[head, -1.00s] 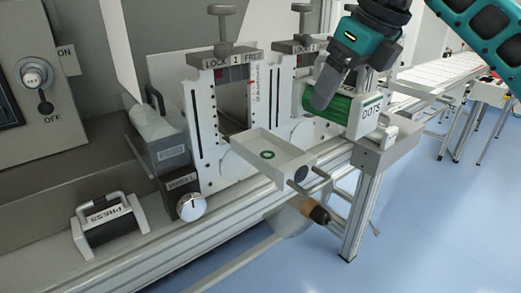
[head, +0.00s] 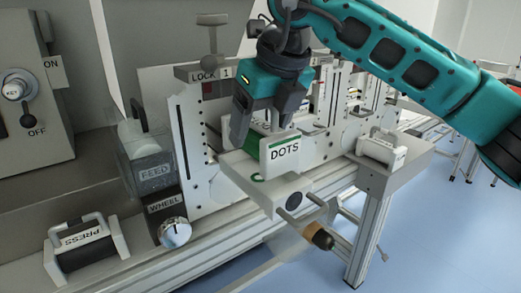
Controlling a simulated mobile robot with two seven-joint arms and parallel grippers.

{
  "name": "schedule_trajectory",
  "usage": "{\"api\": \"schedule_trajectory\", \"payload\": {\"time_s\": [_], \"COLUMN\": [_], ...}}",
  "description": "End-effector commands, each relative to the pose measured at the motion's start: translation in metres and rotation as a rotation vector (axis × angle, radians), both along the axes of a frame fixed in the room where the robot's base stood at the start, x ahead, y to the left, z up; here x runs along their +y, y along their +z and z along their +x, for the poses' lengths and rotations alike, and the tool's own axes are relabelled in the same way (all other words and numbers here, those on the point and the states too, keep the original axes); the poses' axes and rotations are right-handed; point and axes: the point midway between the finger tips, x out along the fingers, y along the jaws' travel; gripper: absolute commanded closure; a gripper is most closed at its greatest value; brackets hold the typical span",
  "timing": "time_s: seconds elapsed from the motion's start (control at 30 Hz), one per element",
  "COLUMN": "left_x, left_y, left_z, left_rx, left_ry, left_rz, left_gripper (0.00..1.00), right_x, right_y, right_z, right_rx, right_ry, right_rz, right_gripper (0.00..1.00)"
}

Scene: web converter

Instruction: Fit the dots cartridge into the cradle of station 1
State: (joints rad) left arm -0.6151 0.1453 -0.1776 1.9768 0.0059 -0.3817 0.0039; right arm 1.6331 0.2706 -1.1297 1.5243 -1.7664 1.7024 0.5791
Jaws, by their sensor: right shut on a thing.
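The dots cartridge (head: 285,152), with a white end plate lettered DOTS and a green edge, is held by my right gripper (head: 262,125). The gripper points down and is shut on the cartridge. The cartridge is over the pale tray-like cradle (head: 236,170) of station 1, in front of the upright frame labelled LOCK 1. I cannot tell whether the cartridge touches the cradle. The arm hides part of the frame's top. My left gripper is out of view.
The FEED box (head: 153,172) and WHEEL knob (head: 174,233) stand left of the cradle. The PRESS block (head: 87,243) lies at lower left. A wooden-ended rod (head: 318,236) sticks out below the cradle. Another white labelled cartridge (head: 382,150) sits on the stand at right.

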Motion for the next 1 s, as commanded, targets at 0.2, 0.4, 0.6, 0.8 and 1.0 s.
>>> {"api": "schedule_trajectory", "payload": {"time_s": [0.2,0.4,0.6,0.8,1.0], "left_x": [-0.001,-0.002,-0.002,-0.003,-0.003], "left_y": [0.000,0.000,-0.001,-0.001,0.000], "left_z": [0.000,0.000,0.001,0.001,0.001], "left_rx": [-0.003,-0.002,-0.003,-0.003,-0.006], "left_ry": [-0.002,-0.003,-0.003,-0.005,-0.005], "left_rz": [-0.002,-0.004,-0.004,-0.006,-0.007], "left_gripper": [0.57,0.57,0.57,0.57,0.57], "right_x": [0.000,0.000,0.000,0.000,0.000], "right_y": [-0.023,-0.038,-0.039,-0.042,-0.041], "right_z": [0.000,0.000,0.000,0.000,0.000], "right_rx": [0.000,-0.003,-0.003,0.001,0.001], "right_ry": [0.000,0.000,0.000,0.000,0.000], "right_rz": [0.001,0.003,0.003,0.001,0.001], "right_gripper": [0.76,0.76,0.76,0.16,0.00]}}
